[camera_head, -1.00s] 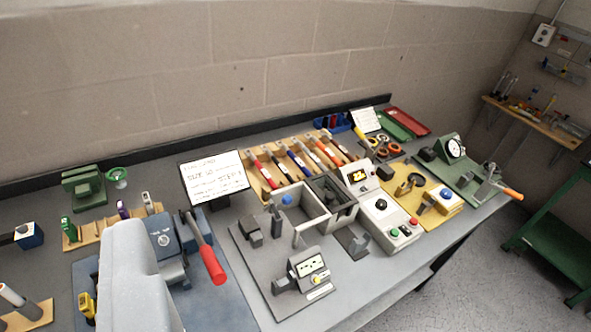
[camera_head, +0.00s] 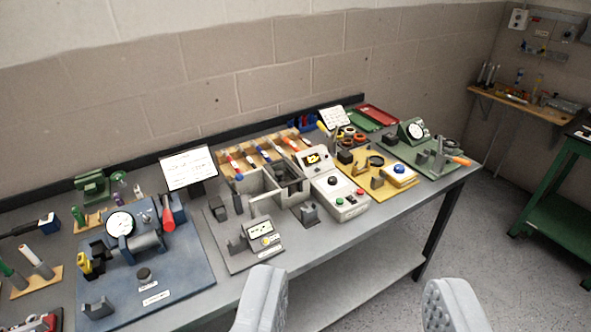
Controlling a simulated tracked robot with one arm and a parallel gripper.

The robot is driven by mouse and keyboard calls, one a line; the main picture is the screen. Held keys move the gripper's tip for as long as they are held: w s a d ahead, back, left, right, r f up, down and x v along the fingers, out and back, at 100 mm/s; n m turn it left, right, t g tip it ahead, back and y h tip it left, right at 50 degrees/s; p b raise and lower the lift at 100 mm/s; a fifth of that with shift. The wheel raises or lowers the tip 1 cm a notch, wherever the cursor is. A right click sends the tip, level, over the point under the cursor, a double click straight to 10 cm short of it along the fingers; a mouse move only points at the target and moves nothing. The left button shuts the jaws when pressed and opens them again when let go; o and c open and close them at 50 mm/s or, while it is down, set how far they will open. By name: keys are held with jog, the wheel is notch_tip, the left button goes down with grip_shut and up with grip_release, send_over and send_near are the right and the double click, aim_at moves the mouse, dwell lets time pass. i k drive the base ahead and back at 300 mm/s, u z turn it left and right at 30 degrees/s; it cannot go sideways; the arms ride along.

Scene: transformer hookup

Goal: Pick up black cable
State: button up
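My gripper (camera_head: 355,302) is open and empty. Its two pale grey fingers stand wide apart at the bottom of the view, in front of the workbench's near edge. A wooden rack (camera_head: 243,166) at the back middle of the bench holds several cable-like pieces (camera_head: 265,154) with coloured and white sections. They lie side by side, sloping. I cannot tell which, if any, is the black cable. My gripper is well short of the rack and touches nothing.
A blue board (camera_head: 200,278) with a gauge lies left on the bench. A grey transformer station (camera_head: 262,204), a white control box (camera_head: 338,198), a yellow board (camera_head: 375,187) and a green board (camera_head: 436,168) follow rightward. A white sign (camera_head: 188,166) stands behind.

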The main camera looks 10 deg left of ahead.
aim_at(249, 160)
jog(key=z, duration=0.2)
jog(key=k, duration=0.4)
jog(key=z, duration=0.65)
jog(key=i, duration=1.25)
jog(key=u, duration=0.45)
jog(key=i, duration=1.2)
jog(key=u, duration=1.25)
jog(key=i, duration=0.65)
jog(key=u, duration=0.4)
